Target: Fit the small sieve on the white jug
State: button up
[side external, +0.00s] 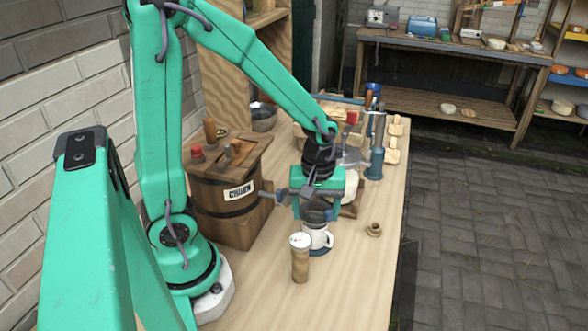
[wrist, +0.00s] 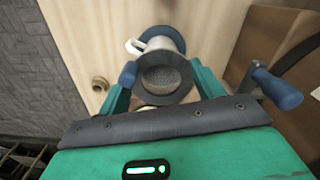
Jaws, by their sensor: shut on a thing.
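The white jug (side external: 318,238) stands on the wooden bench, its handle to the right, below my gripper (side external: 317,211). It also shows in the wrist view (wrist: 162,44), beyond the sieve, with its handle to the left. The small sieve (wrist: 165,79) has a dark ring around a grey mesh bowl. My gripper (wrist: 165,88) is shut on the sieve, with one finger on each side. In the side view the dark sieve (side external: 317,215) is just over the jug's mouth. The fingers partly hide it, and I cannot tell whether it touches the rim.
A wooden churn (side external: 218,205) with a blue-handled crank (wrist: 275,88) stands close beside my gripper. A wooden cylinder with a white top (side external: 300,262) stands in front of the jug. A small wooden piece (side external: 374,229) lies to the right. The bench's near end is clear.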

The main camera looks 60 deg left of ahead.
jog(key=shift+f, duration=1.25)
dwell(0.3)
jog(key=shift+r, duration=0.1)
dwell(0.5)
jog(key=o, duration=1.1)
jog(key=shift+c, duration=0.2)
jog(key=c, duration=0.4)
jog(key=shift+r, duration=0.15)
jog(key=shift+r, duration=3.85)
